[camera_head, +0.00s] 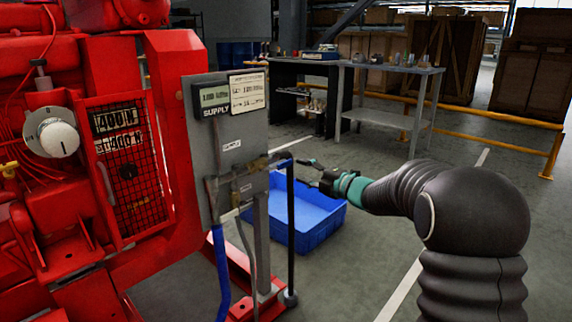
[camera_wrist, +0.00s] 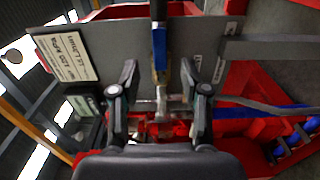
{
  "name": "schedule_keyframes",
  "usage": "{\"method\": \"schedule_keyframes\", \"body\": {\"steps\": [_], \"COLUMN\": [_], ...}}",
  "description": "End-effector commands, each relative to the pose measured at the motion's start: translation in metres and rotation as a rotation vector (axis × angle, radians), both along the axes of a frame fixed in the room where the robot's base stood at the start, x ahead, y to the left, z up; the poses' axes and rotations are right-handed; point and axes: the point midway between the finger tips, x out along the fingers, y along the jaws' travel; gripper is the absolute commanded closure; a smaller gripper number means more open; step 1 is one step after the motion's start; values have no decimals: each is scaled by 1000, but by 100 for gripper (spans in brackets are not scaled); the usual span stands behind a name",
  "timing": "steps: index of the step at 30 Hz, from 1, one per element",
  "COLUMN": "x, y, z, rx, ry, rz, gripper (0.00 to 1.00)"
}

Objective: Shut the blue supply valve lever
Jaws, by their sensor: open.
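The blue supply valve lever (camera_head: 281,160) is at the right edge of a grey panel (camera_head: 231,140), below its SUPPLY label. In the wrist view the lever (camera_wrist: 159,48) points up from a metal valve body (camera_wrist: 161,92), roughly centred between the fingertips. My gripper (camera_head: 311,174) is to the right of the lever, facing the panel. In the wrist view its two fingers (camera_wrist: 159,72) are spread apart, with no visible grip on the lever. The lever's far end meets a dark part, and I cannot tell whether they join.
A red engine (camera_head: 80,130) fills the left. A black upright pole (camera_head: 291,235) stands close by the lever. A blue bin (camera_head: 322,222) sits on the floor below my gripper. A blue hose (camera_head: 221,272) hangs below the panel. A workbench (camera_head: 395,68) and yellow rail (camera_head: 495,139) are behind.

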Motion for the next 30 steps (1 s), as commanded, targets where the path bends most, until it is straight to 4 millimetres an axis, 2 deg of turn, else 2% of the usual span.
{"method": "schedule_keyframes", "body": {"steps": [6, 12, 25, 26, 30], "x": [25, 40, 46, 46, 46], "y": [33, 51, 58, 58, 58], "z": [0, 0, 0, 0, 0], "rx": [0, 1, 1, 1, 1], "ry": [0, 1, 1, 1, 1], "rz": [1, 0, -2, -2, -2], "gripper": [54, 54, 54, 57, 92]}}
